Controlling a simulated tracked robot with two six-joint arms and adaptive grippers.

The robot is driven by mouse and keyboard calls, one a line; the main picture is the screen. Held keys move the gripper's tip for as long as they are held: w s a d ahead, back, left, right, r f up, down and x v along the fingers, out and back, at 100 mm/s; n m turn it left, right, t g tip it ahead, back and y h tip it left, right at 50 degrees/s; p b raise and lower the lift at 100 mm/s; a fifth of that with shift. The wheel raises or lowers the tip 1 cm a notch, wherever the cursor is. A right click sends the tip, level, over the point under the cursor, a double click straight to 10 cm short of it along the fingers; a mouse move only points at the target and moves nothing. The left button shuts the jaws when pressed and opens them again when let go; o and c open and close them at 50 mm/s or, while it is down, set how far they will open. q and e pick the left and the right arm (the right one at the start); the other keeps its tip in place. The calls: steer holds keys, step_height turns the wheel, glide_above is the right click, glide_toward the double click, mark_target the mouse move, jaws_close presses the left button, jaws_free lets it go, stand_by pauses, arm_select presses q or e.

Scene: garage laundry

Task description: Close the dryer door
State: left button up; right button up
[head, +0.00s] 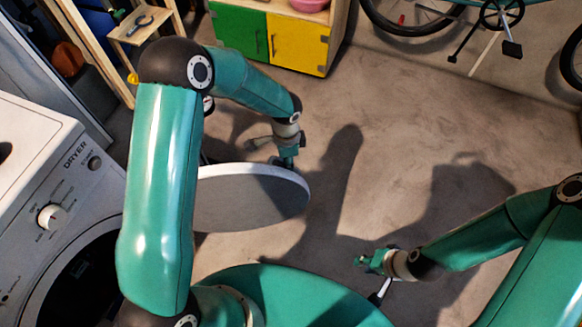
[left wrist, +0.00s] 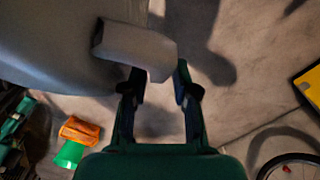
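The white dryer (head: 40,165) stands at the left of the head view, its round opening (head: 75,280) dark and uncovered. Its round door (head: 250,200) is swung wide open, out over the floor. My left gripper (head: 287,163) is at the door's far edge. In the left wrist view the door (left wrist: 50,40) fills the upper left, with a pale block-like handle (left wrist: 135,48). My left gripper (left wrist: 160,75) has its fingers apart, with the handle's end at the fingertips; contact is unclear. My right gripper (head: 365,261) is over the floor, away from the door, too small to read.
A green and yellow cabinet (head: 270,40) stands at the back, with a bicycle (head: 430,15) at the back right. A wooden shelf (head: 140,25) is at the back left. The floor right of the door is clear. My left arm hides part of the dryer.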

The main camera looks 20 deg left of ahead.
arm_select(q)
steer(key=shift+f, duration=1.4)
steer(key=shift+c, duration=0.2)
jaws_close()
